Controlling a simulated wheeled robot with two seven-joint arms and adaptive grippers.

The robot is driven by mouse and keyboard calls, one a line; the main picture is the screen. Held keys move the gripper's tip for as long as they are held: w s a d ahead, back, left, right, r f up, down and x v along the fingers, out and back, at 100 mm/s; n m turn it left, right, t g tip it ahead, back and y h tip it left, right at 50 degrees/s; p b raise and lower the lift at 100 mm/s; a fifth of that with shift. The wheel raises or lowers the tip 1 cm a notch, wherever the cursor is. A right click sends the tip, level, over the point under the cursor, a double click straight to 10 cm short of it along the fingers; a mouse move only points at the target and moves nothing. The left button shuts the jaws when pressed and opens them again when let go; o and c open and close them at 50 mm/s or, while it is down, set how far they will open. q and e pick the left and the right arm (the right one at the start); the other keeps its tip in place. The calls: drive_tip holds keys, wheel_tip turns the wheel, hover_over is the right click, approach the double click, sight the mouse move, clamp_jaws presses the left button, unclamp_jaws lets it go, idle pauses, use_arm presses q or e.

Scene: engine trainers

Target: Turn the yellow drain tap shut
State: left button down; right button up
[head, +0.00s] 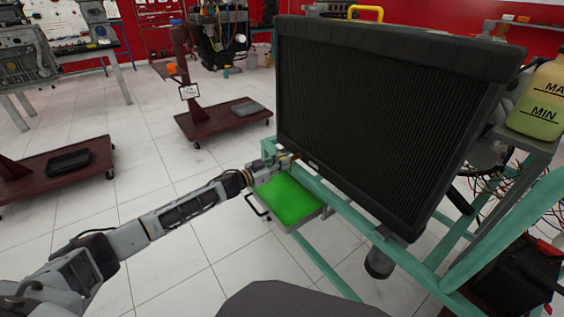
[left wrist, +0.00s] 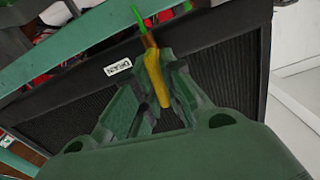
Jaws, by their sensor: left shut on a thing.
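The yellow drain tap (left wrist: 157,78) shows in the left wrist view at the lower edge of the radiator (left wrist: 215,60), with a green piece beyond it. A white label reading DRAIN (left wrist: 118,66) is beside it. My left gripper (left wrist: 155,95) has its fingers on both sides of the tap and is shut on it. In the head view my left gripper (head: 283,160) reaches the lower left corner of the black radiator (head: 385,110); the tap is mostly hidden there. My right gripper is not in view.
A tray of green liquid (head: 290,200) sits below the gripper on the teal frame (head: 345,205). A coolant bottle (head: 540,105) stands at the right. Dark red wheeled stands (head: 222,122) are behind on the left.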

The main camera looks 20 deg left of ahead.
use_arm(q)
drive_tip(key=m+p, duration=0.2)
drive_tip(key=m, duration=0.2)
drive_tip(key=shift+s, duration=0.1)
drive_tip(key=shift+d+m+p, duration=0.1)
drive_tip(key=shift+m+p, duration=0.4)
drive_tip(key=shift+m, duration=0.4)
drive_tip(key=m, duration=0.2)
drive_tip(key=shift+m, duration=0.3)
drive_tip(key=m, duration=0.2)
drive_tip(key=shift+s+f+m+p, duration=0.1)
drive_tip(key=shift+f+m+p, duration=0.1)
drive_tip(key=shift+m+p, duration=0.1)
drive_tip(key=m+b, duration=0.1)
drive_tip(key=m, duration=0.4)
drive_tip(key=shift+d+f+m, duration=0.1)
drive_tip(key=shift+f+m, duration=0.05)
drive_tip(key=shift+m, duration=0.25)
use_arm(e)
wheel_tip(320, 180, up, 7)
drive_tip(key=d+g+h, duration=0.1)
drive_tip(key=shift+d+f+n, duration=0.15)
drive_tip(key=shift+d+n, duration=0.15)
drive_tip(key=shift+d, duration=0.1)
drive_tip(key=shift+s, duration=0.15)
